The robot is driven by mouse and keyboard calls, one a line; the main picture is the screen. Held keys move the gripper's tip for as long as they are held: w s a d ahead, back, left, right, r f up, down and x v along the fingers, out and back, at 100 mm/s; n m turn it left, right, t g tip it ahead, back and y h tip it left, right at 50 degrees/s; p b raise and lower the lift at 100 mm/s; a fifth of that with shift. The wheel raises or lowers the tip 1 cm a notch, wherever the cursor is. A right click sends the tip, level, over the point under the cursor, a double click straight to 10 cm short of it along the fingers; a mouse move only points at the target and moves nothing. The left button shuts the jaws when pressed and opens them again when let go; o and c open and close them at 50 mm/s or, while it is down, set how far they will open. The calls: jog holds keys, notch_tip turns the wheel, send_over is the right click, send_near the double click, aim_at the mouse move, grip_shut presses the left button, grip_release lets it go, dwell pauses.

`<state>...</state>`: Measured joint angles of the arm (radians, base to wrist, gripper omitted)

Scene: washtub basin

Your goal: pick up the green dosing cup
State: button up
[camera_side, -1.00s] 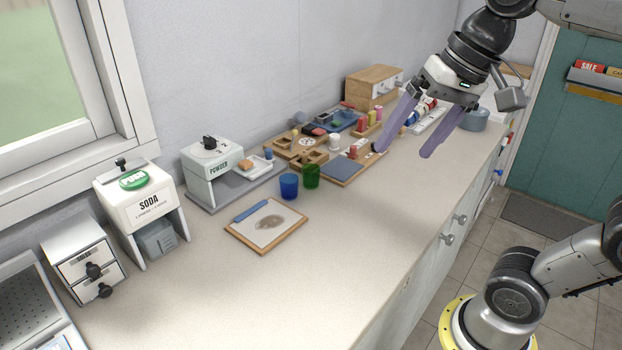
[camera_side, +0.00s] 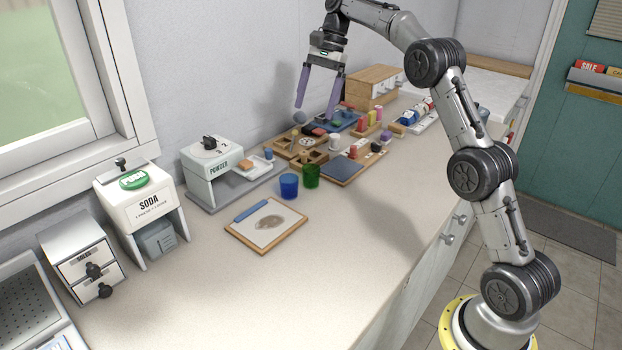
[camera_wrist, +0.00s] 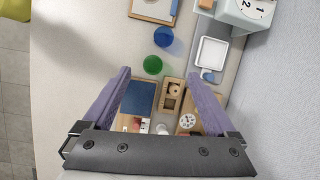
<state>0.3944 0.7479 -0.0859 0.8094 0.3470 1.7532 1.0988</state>
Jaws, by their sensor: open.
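The green dosing cup (camera_side: 311,176) stands upright on the countertop, just right of a blue cup (camera_side: 289,186) in the side view. In the wrist view the green cup (camera_wrist: 153,65) lies ahead of the fingertips, near the middle of the picture, with the blue cup (camera_wrist: 163,37) beyond it. My gripper (camera_side: 316,113) is open and empty. It is held above the wooden trays, higher than the green cup and apart from it. Its two purple fingers (camera_wrist: 161,75) point down toward the counter.
A powder dispenser (camera_side: 211,168) stands left of the cups, against the wall. A framed board (camera_side: 267,227) lies in front of them. Wooden trays with small items (camera_side: 300,153) crowd the back. The front counter (camera_side: 330,270) is clear.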

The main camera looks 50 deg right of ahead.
send_near(308, 186)
jog(key=shift+m+g, duration=0.4)
jog(key=x, duration=0.4)
jog(key=w+x, duration=0.1)
jog(key=x, duration=0.1)
jog(key=shift+w+d+f, duration=0.1)
jog(key=shift+d+f, duration=0.15)
jog(key=shift+f, duration=0.15)
jog(key=shift+c, duration=0.2)
jog(key=c, duration=1.3)
jog(key=shift+r, duration=0.1)
jog(key=shift+c, duration=0.2)
